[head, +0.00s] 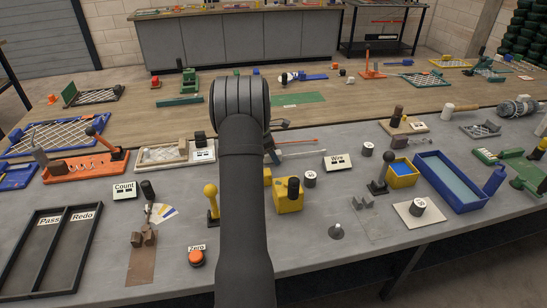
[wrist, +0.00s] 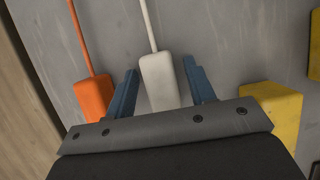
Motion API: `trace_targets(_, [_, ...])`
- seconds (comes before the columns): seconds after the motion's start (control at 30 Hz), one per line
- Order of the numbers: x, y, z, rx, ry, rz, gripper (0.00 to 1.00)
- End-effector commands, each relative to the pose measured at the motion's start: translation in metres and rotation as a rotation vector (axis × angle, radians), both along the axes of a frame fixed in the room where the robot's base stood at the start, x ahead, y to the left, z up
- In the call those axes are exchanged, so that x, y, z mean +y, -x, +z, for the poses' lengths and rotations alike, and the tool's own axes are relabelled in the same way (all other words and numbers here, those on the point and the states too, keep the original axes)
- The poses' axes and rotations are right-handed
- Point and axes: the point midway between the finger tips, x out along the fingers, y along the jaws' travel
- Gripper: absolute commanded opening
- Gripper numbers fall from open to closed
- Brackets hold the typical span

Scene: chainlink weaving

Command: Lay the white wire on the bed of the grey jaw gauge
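The white wire, a thin rod with a blocky white handle (wrist: 159,82), lies on the grey bench in the wrist view. Its thin part shows in the head view (head: 303,154), right of my arm. My gripper (wrist: 162,88) is open, with one blue finger on each side of the white handle and a gap visible at both sides. In the head view my arm mostly hides the gripper; a blue finger shows beside it. A small grey piece with upright jaws (head: 362,203), seemingly the grey jaw gauge, stands on the bench to the right. Its bed looks empty.
An orange wire with an orange handle (wrist: 92,98) lies close left of my gripper in the wrist view. A yellow block (wrist: 272,112) stands close right.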

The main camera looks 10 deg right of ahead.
Motion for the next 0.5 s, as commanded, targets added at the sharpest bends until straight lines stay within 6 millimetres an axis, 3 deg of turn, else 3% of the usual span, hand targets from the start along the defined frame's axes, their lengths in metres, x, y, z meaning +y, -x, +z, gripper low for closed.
trace_targets(0.03, [0.0002, 0.0000, 0.0001, 0.000, 0.000, 0.000, 0.39])
trace_targets(0.2, [0.0003, 0.0000, 0.0002, 0.000, 0.000, 0.000, 0.05])
trace_targets(0.5, [0.0003, -0.0002, 0.0020, 0.000, 0.000, 0.000, 0.03])
